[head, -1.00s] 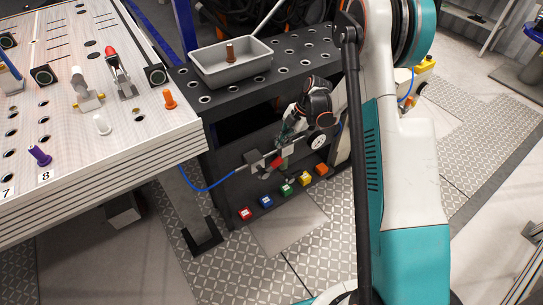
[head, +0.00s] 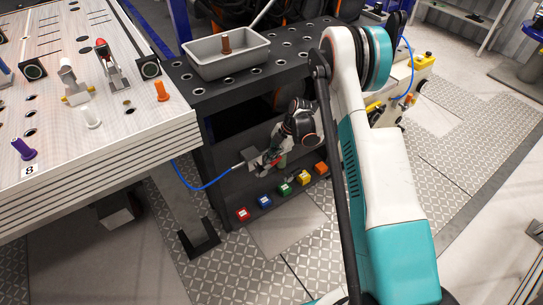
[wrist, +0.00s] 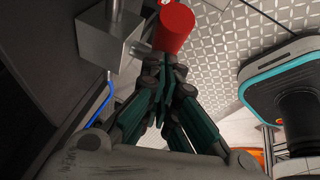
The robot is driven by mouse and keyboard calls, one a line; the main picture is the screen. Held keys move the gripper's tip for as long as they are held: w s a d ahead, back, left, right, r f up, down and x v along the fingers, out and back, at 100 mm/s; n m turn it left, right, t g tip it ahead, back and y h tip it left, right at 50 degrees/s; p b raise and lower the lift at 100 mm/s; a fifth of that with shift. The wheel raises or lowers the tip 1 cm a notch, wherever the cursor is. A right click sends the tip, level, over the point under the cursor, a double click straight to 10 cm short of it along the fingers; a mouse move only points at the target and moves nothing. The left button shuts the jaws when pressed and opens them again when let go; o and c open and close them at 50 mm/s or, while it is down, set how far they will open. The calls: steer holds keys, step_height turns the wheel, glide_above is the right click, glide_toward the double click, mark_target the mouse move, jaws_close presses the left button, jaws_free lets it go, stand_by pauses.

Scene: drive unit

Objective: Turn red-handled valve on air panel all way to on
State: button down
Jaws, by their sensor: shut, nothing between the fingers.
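The red valve handle (wrist: 174,28) shows as a thick red cylinder at the top of the wrist view, beside a grey metal block (wrist: 108,42). My gripper (wrist: 164,76) is shut and empty, with its fingertips right below the handle in that picture. I cannot tell whether they touch it. In the head view my gripper (head: 264,166) is at the dark air panel (head: 228,193), close to the valve block (head: 247,157). My gripper and wrist cover most of the valve there, so the handle's exact angle is unclear.
A blue hose (head: 200,186) runs left from the valve. Several coloured buttons, including a red one (head: 243,214), line the panel's lower ledge. A perforated black shelf (head: 190,84) with a grey tray (head: 208,70) stands above. A white workbench (head: 110,150) is at the left.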

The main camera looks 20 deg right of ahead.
mark_target(278, 159)
stand_by(0.3)
steer(key=d+f+b, duration=0.1)
steer(key=w+d+f+b, duration=0.1)
steer(key=b, duration=0.1)
steer(key=shift+d+f, duration=0.35)
steer(key=shift+d, duration=0.05)
steer(key=shift+r, duration=0.2)
